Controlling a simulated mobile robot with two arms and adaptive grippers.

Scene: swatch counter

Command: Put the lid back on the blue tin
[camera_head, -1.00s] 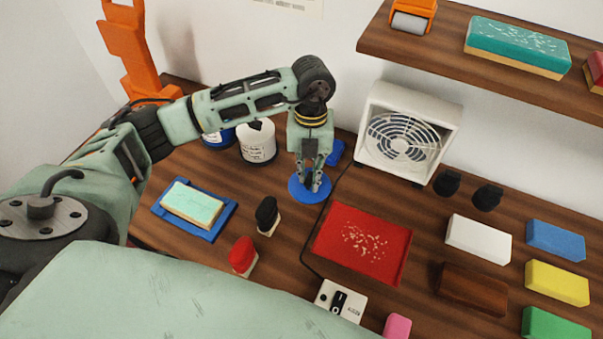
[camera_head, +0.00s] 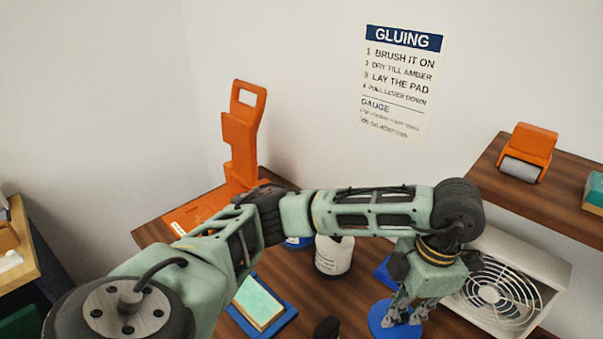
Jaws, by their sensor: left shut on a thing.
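My left gripper (camera_head: 405,312) points down in front of the fan, shut on the round blue lid (camera_head: 384,320). The lid is flat and lies at or just above the wooden counter; I cannot tell if it touches. The blue tin (camera_head: 297,243) stands further left and back. Only a small blue and white piece of it shows below my left forearm, so its top is hidden.
A white labelled pot (camera_head: 333,258) stands right of the blue tin. A blue tray (camera_head: 268,326) with a pale green pad (camera_head: 258,303) is in front. An orange lever press (camera_head: 241,140) stands at the back left. The fan (camera_head: 510,285) is close right of the gripper, under a shelf (camera_head: 490,165).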

